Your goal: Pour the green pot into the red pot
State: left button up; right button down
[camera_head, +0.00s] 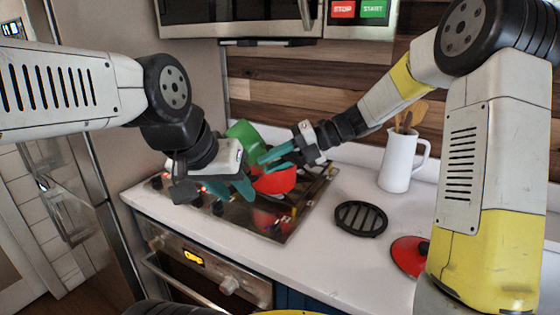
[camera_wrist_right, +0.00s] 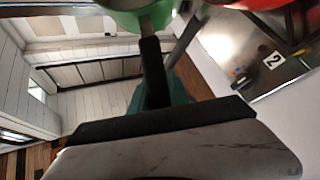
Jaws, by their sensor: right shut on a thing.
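The green pot (camera_head: 243,131) is held up over the cooktop, behind and left of the red pot, and looks tilted. Its underside or rim shows at the top edge of the right wrist view (camera_wrist_right: 140,12). My right gripper (camera_head: 278,155) is shut on the green pot; the grip itself is partly hidden. The red pot (camera_head: 276,182) sits on the cooktop below the right gripper's fingers, and a bit of red shows in the right wrist view (camera_wrist_right: 250,3). My left gripper (camera_head: 238,187) is just left of the red pot, low over the cooktop; its opening is unclear. The pots' contents are hidden.
The black cooktop (camera_head: 283,225) lies on a white counter (camera_head: 320,262). A black round trivet (camera_head: 361,218), a red lid (camera_head: 408,255) and a white jug with utensils (camera_head: 398,162) stand to the right. A microwave (camera_head: 240,18) hangs above. Counter between trivet and cooktop is clear.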

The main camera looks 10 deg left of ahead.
jog(key=shift+w, duration=0.1)
jog(key=shift+w+d+r+m+g+y, duration=0.2)
jog(key=shift+d+r+m+g+y, duration=0.2)
jog(key=shift+y, duration=0.5)
dwell(0.8)
jog(key=shift+w+d+r+m+g+y+p, duration=0.15)
jog(key=shift+w+d+r+y, duration=0.05)
jog(key=shift+w+d+y, duration=0.2)
jog(key=shift+w+d+r+m+g+y+p, duration=0.15)
jog(key=shift+w+d+y, duration=0.15)
jog(key=shift+d+y, duration=0.15)
dwell(0.5)
jog(key=shift+w+d+r+m+g+y, duration=0.2)
jog(key=shift+w+d+m+y, duration=0.1)
jog(key=shift+y, duration=0.3)
jog(key=shift+w+d+r+m+g+y, duration=0.1)
jog(key=shift+w+d+r+m+y, duration=0.15)
jog(key=shift+y, duration=0.3)
dwell(1.1)
